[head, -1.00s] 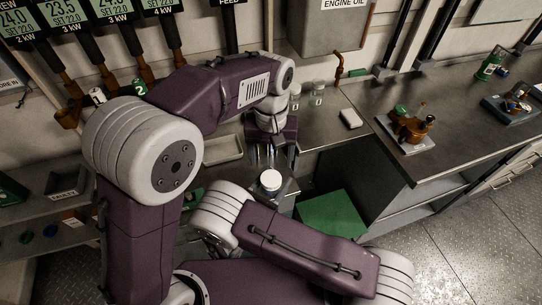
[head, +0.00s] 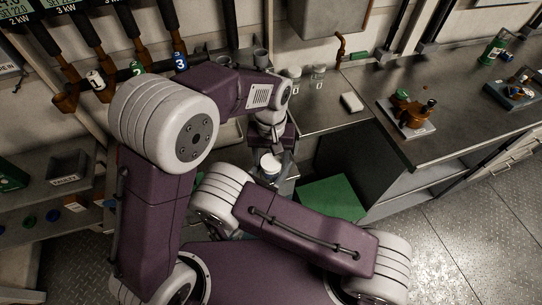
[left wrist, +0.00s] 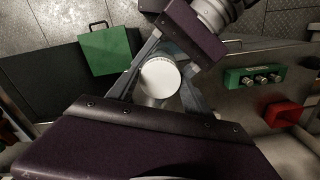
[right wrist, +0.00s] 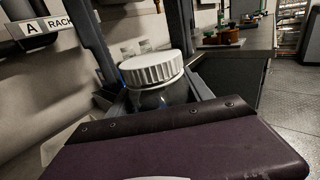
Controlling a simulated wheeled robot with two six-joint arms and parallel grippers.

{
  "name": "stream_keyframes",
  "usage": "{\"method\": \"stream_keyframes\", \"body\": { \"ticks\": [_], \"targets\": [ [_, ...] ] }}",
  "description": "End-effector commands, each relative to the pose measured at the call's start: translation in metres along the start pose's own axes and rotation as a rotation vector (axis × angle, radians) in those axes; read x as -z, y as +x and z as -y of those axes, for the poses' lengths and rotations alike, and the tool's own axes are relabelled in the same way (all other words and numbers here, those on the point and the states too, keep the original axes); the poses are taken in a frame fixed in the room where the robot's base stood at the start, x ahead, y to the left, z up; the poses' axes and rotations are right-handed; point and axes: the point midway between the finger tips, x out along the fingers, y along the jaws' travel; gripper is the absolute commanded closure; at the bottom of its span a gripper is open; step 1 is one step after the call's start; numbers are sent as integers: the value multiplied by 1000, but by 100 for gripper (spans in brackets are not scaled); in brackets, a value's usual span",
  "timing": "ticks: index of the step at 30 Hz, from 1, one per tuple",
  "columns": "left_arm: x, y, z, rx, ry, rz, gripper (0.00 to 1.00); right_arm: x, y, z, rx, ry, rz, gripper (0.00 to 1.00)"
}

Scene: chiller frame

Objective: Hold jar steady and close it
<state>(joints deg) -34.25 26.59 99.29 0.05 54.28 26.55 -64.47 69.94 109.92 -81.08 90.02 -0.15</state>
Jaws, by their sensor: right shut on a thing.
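The jar (right wrist: 160,97) is clear and dark-looking, and stands upright with a white ribbed lid (right wrist: 152,68) on its top. I cannot tell how tightly the lid sits. My right gripper (right wrist: 158,92) is shut on the jar's body below the lid. My left gripper (left wrist: 163,72) points down over the jar, its open fingers on either side of the white lid, which also shows in the head view (head: 270,164). In the right wrist view its two dark fingers stand apart, just behind the lid. My arms hide much of the jar in the head view.
A green panel (head: 331,198) lies right of the jar, below the metal counter (head: 455,115). Small labelled jars (head: 318,73) and a white block (head: 352,102) stand on the counter behind. A rack with numbered tools (head: 137,69) is at the upper left.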

Motion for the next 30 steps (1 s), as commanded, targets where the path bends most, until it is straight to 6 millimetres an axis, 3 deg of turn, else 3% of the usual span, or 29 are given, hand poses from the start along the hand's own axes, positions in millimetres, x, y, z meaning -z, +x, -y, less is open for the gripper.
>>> {"method": "stream_keyframes", "body": {
  "ticks": [1, 5, 11, 12, 14, 25, 30],
  "targets": [
    [0, 0, 0, 0, 0, 0, 59, 0, 0, 0, 0, 0, 0, 100],
    [0, 0, 0, 0, 0, 0, 95, 0, 0, 0, 0, 0, 0, 100],
    [0, 0, 0, 0, 10, 0, 95, 0, 0, 0, 0, 0, 0, 100],
    [0, 0, 0, 0, 10, 0, 38, 0, 0, 0, 0, 0, 0, 100],
    [0, 0, 0, 0, 10, 0, 22, 0, 0, 0, 0, 0, 0, 100],
    [0, -4, 0, 0, 10, -1, 21, 0, 0, 0, 0, 0, 0, 100],
    [1, -33, 0, -3, 10, -6, 21, 0, 0, 0, 0, 0, 0, 100]
  ]
}}
